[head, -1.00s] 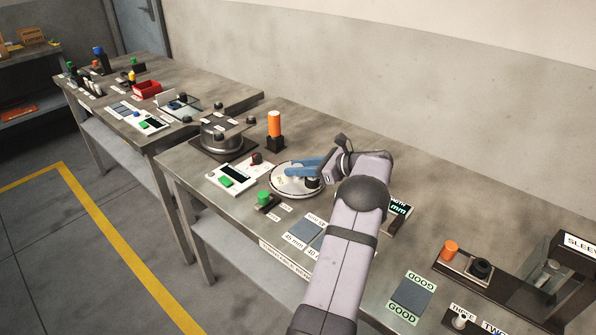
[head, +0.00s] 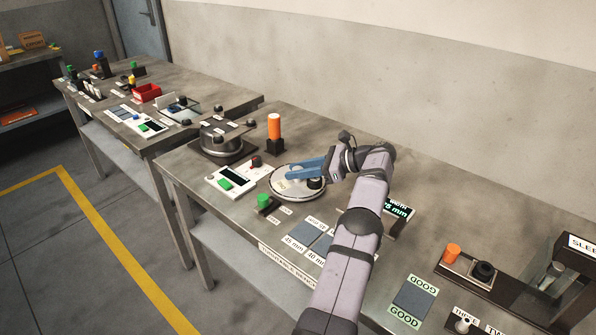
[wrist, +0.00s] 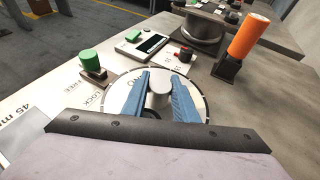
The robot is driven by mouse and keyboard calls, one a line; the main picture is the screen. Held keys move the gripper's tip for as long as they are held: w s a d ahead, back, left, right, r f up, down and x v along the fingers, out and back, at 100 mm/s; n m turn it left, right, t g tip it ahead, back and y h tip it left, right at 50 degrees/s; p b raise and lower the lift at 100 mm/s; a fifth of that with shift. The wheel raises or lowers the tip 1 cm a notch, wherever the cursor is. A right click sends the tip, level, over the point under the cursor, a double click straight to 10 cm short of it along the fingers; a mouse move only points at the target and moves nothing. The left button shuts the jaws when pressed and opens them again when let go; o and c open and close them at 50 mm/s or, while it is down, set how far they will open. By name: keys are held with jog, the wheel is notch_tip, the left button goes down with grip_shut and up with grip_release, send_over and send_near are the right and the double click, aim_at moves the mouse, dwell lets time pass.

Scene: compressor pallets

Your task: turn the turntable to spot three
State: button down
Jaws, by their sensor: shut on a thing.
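The turntable is a round white disc (head: 284,187) with a dark rim, near the middle of the bench; its rim also shows in the wrist view (wrist: 119,90). My gripper (head: 300,172) reaches over it from the right with blue fingers. In the wrist view my gripper (wrist: 160,94) is shut on a grey upright post (wrist: 160,91) on the disc, one finger on each side. A dark knob (head: 315,183) stands on the disc's right side. Printing on the disc is partly hidden by the fingers, so I cannot read which spot it is at.
A green knob (head: 264,200) on a dark block, with lock and free labels, stands left of the disc. A white panel (head: 238,176) with a green button and an orange cylinder (head: 274,127) in a dark holder stand behind.

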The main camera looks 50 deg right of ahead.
jog(key=shift+w+r, duration=0.1)
jog(key=shift+r, duration=0.15)
jog(key=c, duration=1.4)
grip_release()
jog(key=shift+f, duration=0.15)
jog(key=shift+r, duration=0.55)
notch_tip(320, 180, up, 9)
jog(key=p, duration=0.6)
